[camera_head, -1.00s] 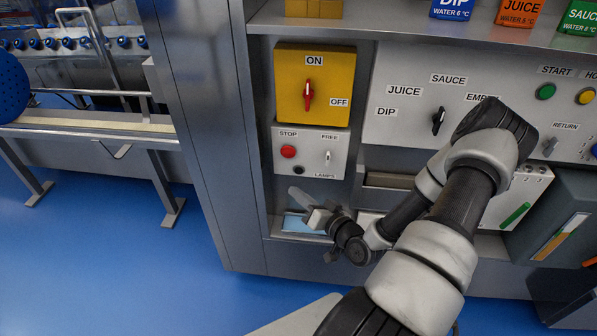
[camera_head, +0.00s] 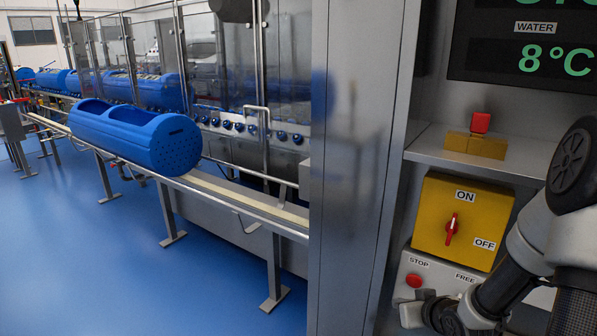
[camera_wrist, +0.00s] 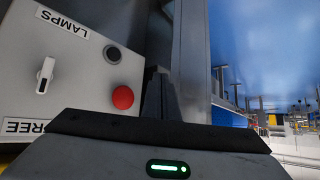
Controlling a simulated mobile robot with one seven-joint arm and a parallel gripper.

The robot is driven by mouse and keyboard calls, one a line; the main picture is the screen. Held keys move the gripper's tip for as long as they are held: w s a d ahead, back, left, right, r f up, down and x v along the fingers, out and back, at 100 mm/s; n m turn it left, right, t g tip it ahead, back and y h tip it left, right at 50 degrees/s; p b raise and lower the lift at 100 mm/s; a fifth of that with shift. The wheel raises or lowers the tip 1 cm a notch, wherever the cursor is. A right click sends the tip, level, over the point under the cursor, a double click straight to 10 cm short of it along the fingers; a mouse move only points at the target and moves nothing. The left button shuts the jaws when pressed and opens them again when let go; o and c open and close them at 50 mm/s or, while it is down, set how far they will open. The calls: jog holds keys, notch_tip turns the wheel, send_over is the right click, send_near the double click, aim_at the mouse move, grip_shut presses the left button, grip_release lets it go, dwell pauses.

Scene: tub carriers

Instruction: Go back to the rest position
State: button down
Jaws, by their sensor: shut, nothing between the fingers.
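My gripper (camera_wrist: 159,92) is shut and empty in the wrist view, its dark fingers pointing up the picture. They appear beside the red stop button (camera_wrist: 122,97) on the grey switch panel (camera_wrist: 75,105); I cannot tell whether they touch anything. In the head view my gripper (camera_head: 408,312) is at the bottom, in front of the panel's lower left, with my arm folded at the right edge.
A yellow ON/OFF box (camera_head: 478,245) with a red handle sits above the panel. A steel cabinet post (camera_head: 362,150) stands left of it. A blue tub carrier (camera_head: 135,138) lies on the conveyor (camera_head: 250,203). Blue floor (camera_head: 90,250) is clear at left.

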jog(key=s+a+r+h, duration=0.1)
jog(key=s+a+r, duration=0.25)
jog(key=r, duration=0.35)
jog(key=s+a+r+n+h, duration=0.1)
jog(key=s+a+r, duration=0.1)
jog(key=a+r, duration=0.35)
jog(key=s+a+r+h, duration=0.1)
jog(key=s+a+r, duration=0.15)
jog(key=r, duration=0.65)
jog(key=s+r+m+g+y, duration=0.1)
jog(key=s+r+m+g, duration=0.25)
jog(key=s, duration=1.35)
notch_tip(320, 180, up, 21)
jog(key=p, duration=2.2)
jog(key=shift+w+n+g, duration=0.35)
jog(key=shift+n, duration=0.1)
jog(key=shift+d+r, duration=0.1)
jog(key=shift+d, duration=0.1)
